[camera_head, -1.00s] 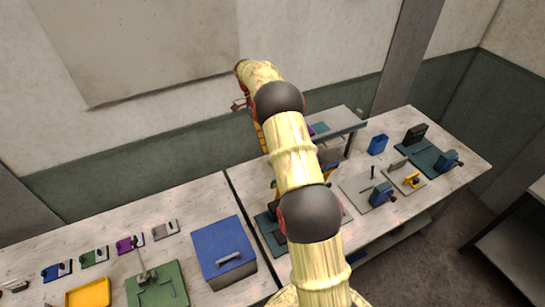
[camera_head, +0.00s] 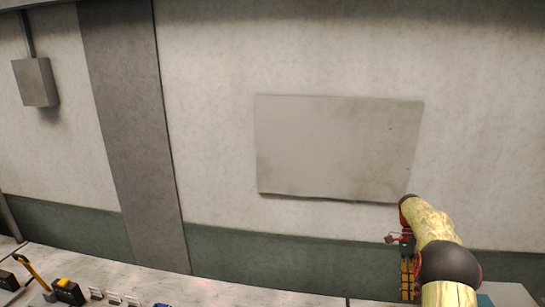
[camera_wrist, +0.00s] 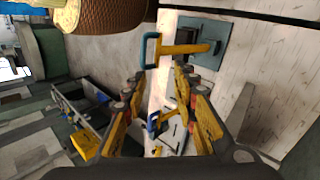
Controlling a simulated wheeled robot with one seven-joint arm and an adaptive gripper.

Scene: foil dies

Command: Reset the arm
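My arm, with pale yellow links and dark joints, rises from the bottom right corner of the head view. My gripper (camera_head: 407,265) hangs below the end of the arm in front of the wall, with yellow-orange fingers pointing down. In the wrist view the two fingers of my gripper (camera_wrist: 158,80) stand apart with a clear gap and nothing held between them. A yellow tool with a blue handle (camera_wrist: 180,48) on a teal base lies beyond the fingertips. A smaller blue and yellow item (camera_wrist: 155,124) shows between the fingers, farther down the bench.
A pale workbench (camera_head: 140,280) runs along the bottom of the head view. A black and yellow item (camera_head: 68,291) and several small plates stand on it at left. A grey panel (camera_head: 335,148) and a grey box (camera_head: 36,82) are on the wall. The space before the wall is free.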

